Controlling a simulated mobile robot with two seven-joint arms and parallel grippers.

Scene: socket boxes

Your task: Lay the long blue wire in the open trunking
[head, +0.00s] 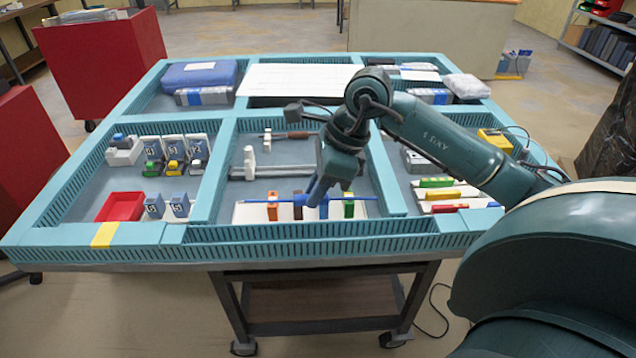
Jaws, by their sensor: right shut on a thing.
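The long blue wire (350,198) lies roughly level across a white holder with an orange block (272,207) and a green block (348,206), in the front middle compartment. My right gripper (312,199) comes down from above and is shut on the wire near its middle. I cannot tell whether the wire still touches the holder. Slotted teal trunking (310,248) runs along the front of the table, just nearer than the holder; its inside is mostly hidden by the front wall. My left gripper is not in view.
The trunking divides the table into compartments. A red tray (121,207) and several socket parts are at the left. Coloured wires or markers (440,194) and a yellow meter (495,139) are at the right. A screwdriver (297,135) lies behind the holder. My right arm crosses the right side.

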